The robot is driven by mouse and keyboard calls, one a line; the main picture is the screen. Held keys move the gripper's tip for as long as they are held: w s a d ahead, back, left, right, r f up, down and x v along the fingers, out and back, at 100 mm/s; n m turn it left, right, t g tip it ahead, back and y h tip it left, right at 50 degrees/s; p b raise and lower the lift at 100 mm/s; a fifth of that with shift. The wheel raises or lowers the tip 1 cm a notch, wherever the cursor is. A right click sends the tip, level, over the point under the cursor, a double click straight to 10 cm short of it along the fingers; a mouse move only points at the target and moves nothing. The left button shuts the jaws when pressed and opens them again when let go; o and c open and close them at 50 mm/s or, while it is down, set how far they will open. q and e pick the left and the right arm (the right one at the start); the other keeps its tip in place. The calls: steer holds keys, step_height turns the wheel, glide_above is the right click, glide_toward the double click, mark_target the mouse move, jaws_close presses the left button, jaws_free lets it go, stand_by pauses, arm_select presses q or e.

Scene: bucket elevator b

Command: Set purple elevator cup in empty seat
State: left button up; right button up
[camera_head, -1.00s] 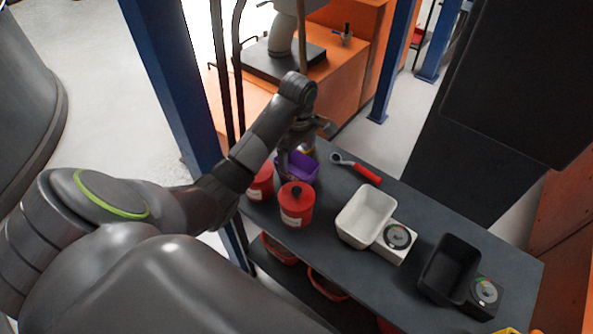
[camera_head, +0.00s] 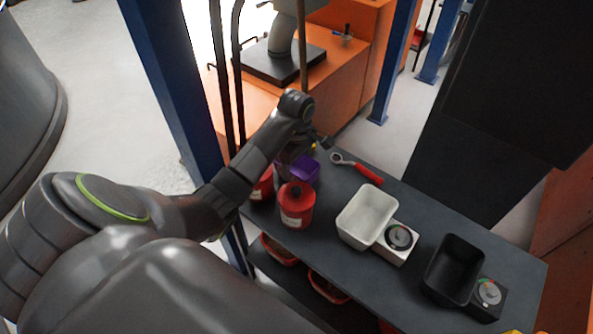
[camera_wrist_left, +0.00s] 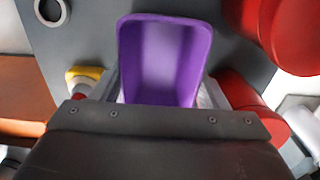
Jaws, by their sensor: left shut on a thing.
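The purple elevator cup (camera_head: 303,170) is at the far left end of the dark bench, behind the red canisters. My left gripper (camera_head: 298,150) is over the cup and partly hides it. In the left wrist view the open-topped purple cup (camera_wrist_left: 165,55) sits between the fingers of my left gripper (camera_wrist_left: 160,95), which is shut on it. I cannot tell whether the cup touches the bench. My right gripper is not in view. I cannot make out an empty seat in these frames.
Red canisters (camera_head: 297,205) stand close beside the cup. A red-handled wrench (camera_head: 357,168), a white bin (camera_head: 366,216) and a black bin (camera_head: 453,268) lie along the bench (camera_head: 330,245). A blue post (camera_head: 172,80) rises left of the bench.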

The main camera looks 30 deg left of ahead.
arm_select(q)
steer(key=shift+w, duration=0.1)
steer(key=c, duration=0.3)
steer(key=shift+r, duration=0.55)
steer(key=shift+c, duration=0.2)
step_height(320, 180, up, 2)
steer(key=shift+r, duration=0.2)
step_height(320, 180, up, 7)
steer(key=p, duration=0.6)
steer(key=shift+f+p, duration=0.15)
steer(key=shift+p, duration=0.15)
